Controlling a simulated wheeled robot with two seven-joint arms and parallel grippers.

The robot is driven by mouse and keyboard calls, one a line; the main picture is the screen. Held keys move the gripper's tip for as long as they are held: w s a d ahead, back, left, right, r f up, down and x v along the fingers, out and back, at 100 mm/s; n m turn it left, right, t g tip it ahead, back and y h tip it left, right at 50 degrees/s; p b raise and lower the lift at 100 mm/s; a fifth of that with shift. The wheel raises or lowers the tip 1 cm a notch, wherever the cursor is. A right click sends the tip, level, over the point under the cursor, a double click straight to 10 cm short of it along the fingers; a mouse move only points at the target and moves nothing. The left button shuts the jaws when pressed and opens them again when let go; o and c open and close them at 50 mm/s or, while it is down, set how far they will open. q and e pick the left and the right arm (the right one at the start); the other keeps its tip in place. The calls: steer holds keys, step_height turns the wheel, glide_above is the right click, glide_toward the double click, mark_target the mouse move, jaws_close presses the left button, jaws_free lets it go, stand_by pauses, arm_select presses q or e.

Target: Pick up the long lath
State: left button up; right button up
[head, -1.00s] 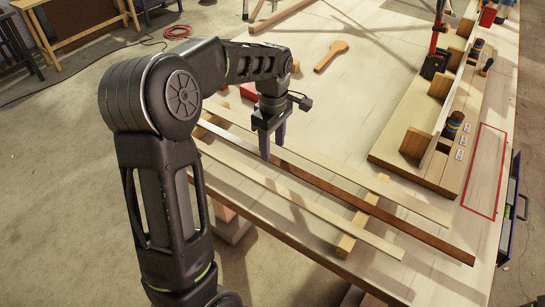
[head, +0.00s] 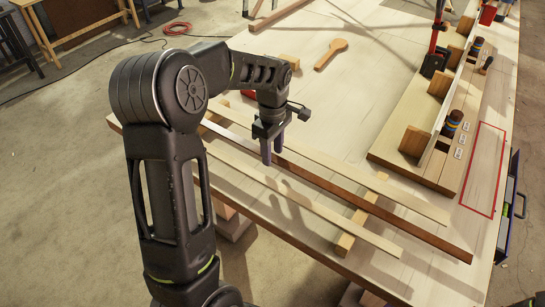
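Three laths lie side by side, slanting across the workbench. The dark brown middle lath (head: 354,199) looks the longest and reaches furthest toward the lower right. A pale lath (head: 375,184) lies on its far side, and another pale lath (head: 330,213) lies on its near side. My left gripper (head: 272,157) points down over the left part of the brown lath. Its two fingers are apart, one on either side of the lath as seen here. I cannot tell whether they touch it. My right gripper is not in view.
The laths rest on wooden cross-pieces (head: 347,239) on the pale workbench (head: 340,110). A wooden paddle-shaped piece (head: 331,54) lies beyond. A board with blocks and clamps (head: 408,160) stands at right, beside a red outlined rectangle (head: 483,170). Bare bench lies between.

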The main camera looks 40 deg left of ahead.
mark_target(273, 157)
arm_select(q)
jaws_close()
stand_by(0.5)
steer(key=shift+r, duration=0.55)
step_height(273, 157, up, 9)
steer(key=b, duration=0.1)
steer(key=shift+b, duration=0.3)
